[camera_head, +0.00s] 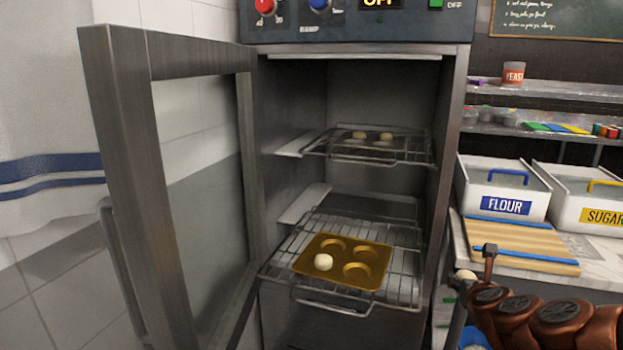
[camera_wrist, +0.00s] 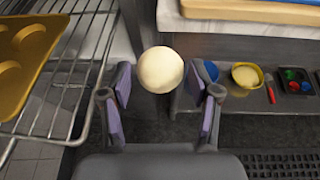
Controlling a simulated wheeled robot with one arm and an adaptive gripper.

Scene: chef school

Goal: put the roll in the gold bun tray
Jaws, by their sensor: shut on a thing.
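The roll, a pale round dough ball (camera_wrist: 160,69), is held between the fingertips of my gripper (camera_wrist: 165,84) in the wrist view. In the head view the roll (camera_head: 466,275) shows at my gripper (camera_head: 474,275), right of the oven opening and in front of the counter. The gold bun tray (camera_head: 344,285) lies on the lower pulled-out wire rack, left of my gripper. It has four-sided form with round cups; its front-left cup holds another pale roll (camera_head: 323,262) and the other cups look empty. Part of the tray (camera_wrist: 14,85) shows at the wrist view's left edge.
The oven door (camera_head: 130,180) stands open at left. An upper rack (camera_head: 345,152) with pale pieces sits above the tray. The lower rack (camera_head: 400,275) extends outward. At right are a flour bin (camera_head: 495,188), a sugar bin (camera_head: 590,205) and a cutting board (camera_head: 520,243).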

